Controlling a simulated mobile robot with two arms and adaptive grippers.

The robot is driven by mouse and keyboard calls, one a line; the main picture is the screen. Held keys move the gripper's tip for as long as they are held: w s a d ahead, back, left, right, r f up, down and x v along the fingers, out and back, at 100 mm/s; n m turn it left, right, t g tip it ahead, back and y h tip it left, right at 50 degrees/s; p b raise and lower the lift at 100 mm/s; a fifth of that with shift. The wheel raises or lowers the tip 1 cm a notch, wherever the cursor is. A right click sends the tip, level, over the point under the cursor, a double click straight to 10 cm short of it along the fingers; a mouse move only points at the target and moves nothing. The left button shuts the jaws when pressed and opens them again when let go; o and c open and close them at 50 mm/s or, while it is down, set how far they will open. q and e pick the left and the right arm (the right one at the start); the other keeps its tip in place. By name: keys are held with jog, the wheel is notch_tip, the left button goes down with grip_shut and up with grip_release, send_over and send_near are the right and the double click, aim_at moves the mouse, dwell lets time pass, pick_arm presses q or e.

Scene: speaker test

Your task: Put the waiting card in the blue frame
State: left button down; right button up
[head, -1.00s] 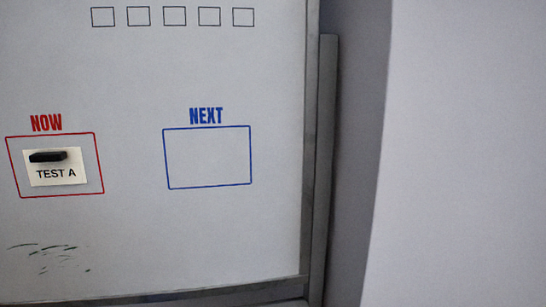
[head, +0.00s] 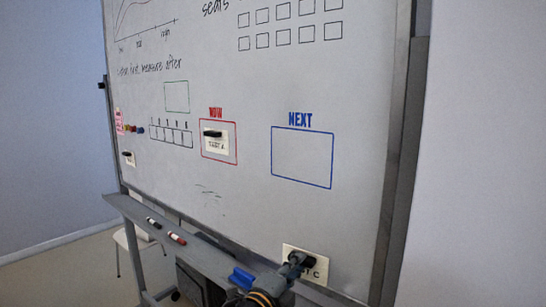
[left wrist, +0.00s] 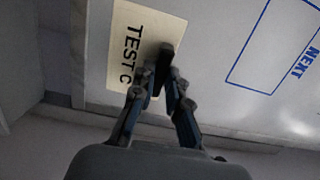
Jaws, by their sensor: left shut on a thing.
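The blue frame (head: 302,157) under the word NEXT is drawn on the whiteboard and is empty. It also shows in the left wrist view (left wrist: 274,45) at the upper right. A cream card reading TEST C (head: 321,268) is at the board's lower edge, below the blue frame. My left gripper (head: 297,262) is shut on the card's black magnet handle (left wrist: 166,62) and partly hides the card. I cannot tell whether the card touches the board. A TEST A card (head: 217,146) sits in the red NOW frame (head: 236,150). My right gripper is not in view.
A ledge (head: 190,246) with markers (head: 176,239) and a blue object (head: 241,278) runs along the board's bottom. Another small card (head: 128,160) and coloured magnets (head: 133,129) are at the left. The board between gripper and blue frame is clear.

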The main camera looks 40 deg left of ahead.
pick_arm(q)
jog(key=s+a+r+m+h, duration=0.1)
jog(key=a+r, duration=0.3)
jog(key=r, duration=0.8)
jog(key=a+r+h, duration=0.1)
jog(key=a+r, duration=0.3)
jog(key=r, duration=0.8)
jog(key=shift+w+d+r+p, duration=0.1)
jog(key=shift+w+d+p, duration=0.1)
jog(key=shift+w+p, duration=1.5)
jog(key=shift+w+d+r+p, duration=0.1)
jog(key=shift+w+d+p, duration=0.1)
jog(key=shift+w+p, duration=1.45)
pick_arm(e)
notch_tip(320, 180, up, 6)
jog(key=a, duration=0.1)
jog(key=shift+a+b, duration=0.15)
jog(key=shift+b, duration=0.3)
pick_arm(q)
jog(key=shift+w, duration=0.45)
jog(key=shift+w, duration=0.15)
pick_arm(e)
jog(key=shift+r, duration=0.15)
pick_arm(q)
jog(key=shift+w+p, duration=0.3)
jog(key=shift+p, duration=0.05)
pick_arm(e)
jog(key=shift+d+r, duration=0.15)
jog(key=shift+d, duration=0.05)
